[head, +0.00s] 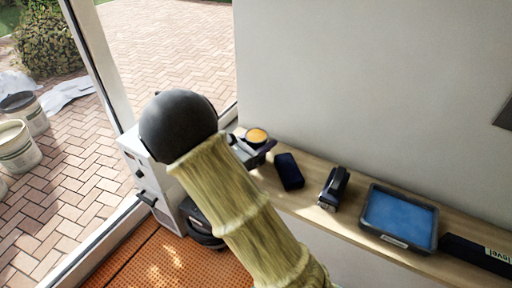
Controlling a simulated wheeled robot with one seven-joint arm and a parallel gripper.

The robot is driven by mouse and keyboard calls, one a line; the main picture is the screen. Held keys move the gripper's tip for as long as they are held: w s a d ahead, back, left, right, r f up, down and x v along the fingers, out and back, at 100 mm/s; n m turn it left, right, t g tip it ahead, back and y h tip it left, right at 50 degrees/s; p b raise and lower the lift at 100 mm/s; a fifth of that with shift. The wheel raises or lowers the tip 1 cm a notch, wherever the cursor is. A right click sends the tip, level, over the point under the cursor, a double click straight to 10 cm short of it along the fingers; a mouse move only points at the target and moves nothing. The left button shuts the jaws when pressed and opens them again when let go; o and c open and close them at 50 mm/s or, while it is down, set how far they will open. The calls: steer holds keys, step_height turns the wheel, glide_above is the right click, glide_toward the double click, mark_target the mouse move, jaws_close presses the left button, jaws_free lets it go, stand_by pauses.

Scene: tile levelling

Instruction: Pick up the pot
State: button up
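A small round pot (256,135) with an orange-yellow top sits at the left end of the wooden shelf, against the wall. Dark angular parts (247,151) lie right in front of and beside it, partly hidden behind my arm. They look like my gripper, but its fingers are too small and too covered to make out. I cannot tell whether they touch the pot. My arm crosses the middle of the view and hides the area left of the pot.
The wooden shelf (296,205) also holds a dark blue block (289,171), a black-handled tool (333,187), a tray with a blue surface (400,217) and a black level (476,254). A white cabinet (150,180) stands left. Buckets (15,147) stand outside on paving.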

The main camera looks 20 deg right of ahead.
step_height(320, 180, up, 10)
steer(key=shift+r+p, duration=0.1)
steer(key=shift+p, duration=0.2)
stand_by(0.4)
steer(key=shift+w, duration=0.1)
stand_by(0.4)
